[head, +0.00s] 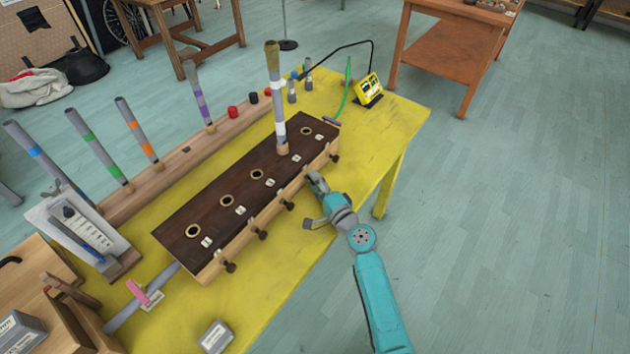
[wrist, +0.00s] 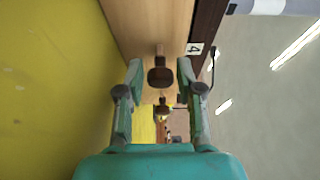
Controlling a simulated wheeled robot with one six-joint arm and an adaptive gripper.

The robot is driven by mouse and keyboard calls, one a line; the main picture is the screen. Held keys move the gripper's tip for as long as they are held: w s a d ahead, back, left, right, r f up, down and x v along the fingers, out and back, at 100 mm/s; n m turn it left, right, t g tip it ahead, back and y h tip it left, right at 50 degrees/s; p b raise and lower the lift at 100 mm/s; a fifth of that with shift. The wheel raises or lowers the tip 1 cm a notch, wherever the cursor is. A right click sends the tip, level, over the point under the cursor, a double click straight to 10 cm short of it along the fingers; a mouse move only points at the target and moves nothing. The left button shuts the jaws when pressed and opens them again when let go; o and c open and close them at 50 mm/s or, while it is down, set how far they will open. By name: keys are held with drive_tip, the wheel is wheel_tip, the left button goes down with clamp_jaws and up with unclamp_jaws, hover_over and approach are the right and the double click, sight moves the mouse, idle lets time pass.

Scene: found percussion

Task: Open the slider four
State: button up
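Slider four shows in the wrist view as a dark round knob (wrist: 160,74) on a short stem, beside a white label marked 4 (wrist: 195,49). It sticks out of the pale wooden side of a dark-topped box (head: 220,216) on the yellow table. My gripper (head: 314,184) is at that side of the box, near its far end. In the wrist view my gripper (wrist: 160,70) is open, one finger on each side of the knob, with gaps visible between them. In the head view my gripper hides this knob.
More knobs (head: 290,205) line the same side of the box. A tall grey tube (head: 274,95) stands upright in a box hole. Other banded tubes (head: 137,130) stand on a wooden rail behind. The yellow table's (head: 385,135) right side is mostly clear.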

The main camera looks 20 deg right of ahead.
drive_tip(key=shift+w+a, duration=0.1)
drive_tip(key=shift+w, duration=0.2)
clamp_jaws()
drive_tip(key=shift+s+d, duration=0.45)
drive_tip(key=shift+s, duration=0.2)
drive_tip(key=shift+s+d, duration=0.45)
drive_tip(key=shift+s, duration=0.15)
unclamp_jaws()
